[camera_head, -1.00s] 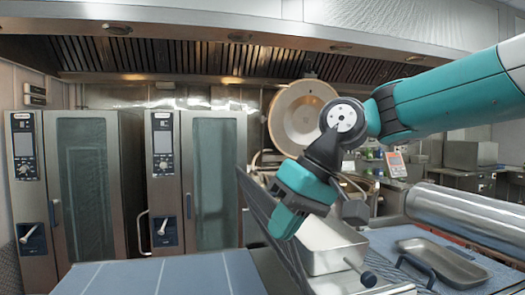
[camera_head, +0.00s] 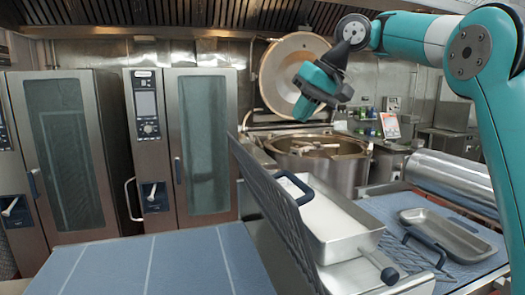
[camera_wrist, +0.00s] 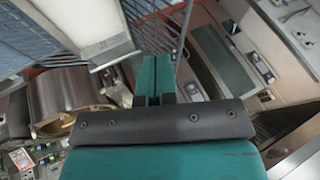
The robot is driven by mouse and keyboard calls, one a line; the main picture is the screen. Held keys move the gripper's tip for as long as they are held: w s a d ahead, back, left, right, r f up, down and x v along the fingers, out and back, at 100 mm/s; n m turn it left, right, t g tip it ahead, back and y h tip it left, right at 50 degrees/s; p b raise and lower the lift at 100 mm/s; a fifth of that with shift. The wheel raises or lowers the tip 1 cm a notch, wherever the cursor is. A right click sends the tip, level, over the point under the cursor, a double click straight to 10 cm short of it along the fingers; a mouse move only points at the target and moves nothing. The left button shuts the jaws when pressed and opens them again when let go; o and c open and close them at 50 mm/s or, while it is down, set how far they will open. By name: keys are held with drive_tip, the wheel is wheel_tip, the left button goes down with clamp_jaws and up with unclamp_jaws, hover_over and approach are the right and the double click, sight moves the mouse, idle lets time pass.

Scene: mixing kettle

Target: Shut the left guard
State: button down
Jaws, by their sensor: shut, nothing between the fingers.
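The left guard (camera_head: 272,205) is a dark grille panel with a blue handle (camera_head: 294,188). It stands raised and tilted along the left side of a steel unit holding a tray with a white bottom (camera_head: 322,218). In the wrist view the guard's bars (camera_wrist: 152,22) show beside the white tray (camera_wrist: 85,22), beyond the fingertips. My gripper (camera_head: 306,104) is shut and empty. In the head view it appears well above the guard, in front of the round lid; it touches nothing that I can see. Its fingers (camera_wrist: 153,78) lie together in the wrist view.
An open kettle (camera_head: 318,160) with its round lid (camera_head: 292,75) raised stands behind the unit. Two tall ovens (camera_head: 200,140) are at the left. A right-hand grille (camera_head: 412,255) lies low, beside a steel pan (camera_head: 447,235). A blue worktop (camera_head: 160,265) in front is clear.

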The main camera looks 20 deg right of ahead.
drive_tip(key=shift+w+a+f+b, duration=0.5)
drive_tip(key=shift+a+f+b, duration=0.5)
drive_tip(key=shift+a+f, duration=0.4)
drive_tip(key=shift+w+a+f+b, duration=0.5)
drive_tip(key=shift+a+f+b, duration=0.65)
drive_tip(key=shift+f, duration=0.45)
drive_tip(key=shift+w+a+f+b, duration=0.5)
drive_tip(key=shift+a+f+b, duration=0.35)
drive_tip(key=shift+a+f, duration=0.6)
drive_tip(key=shift+f, duration=0.1)
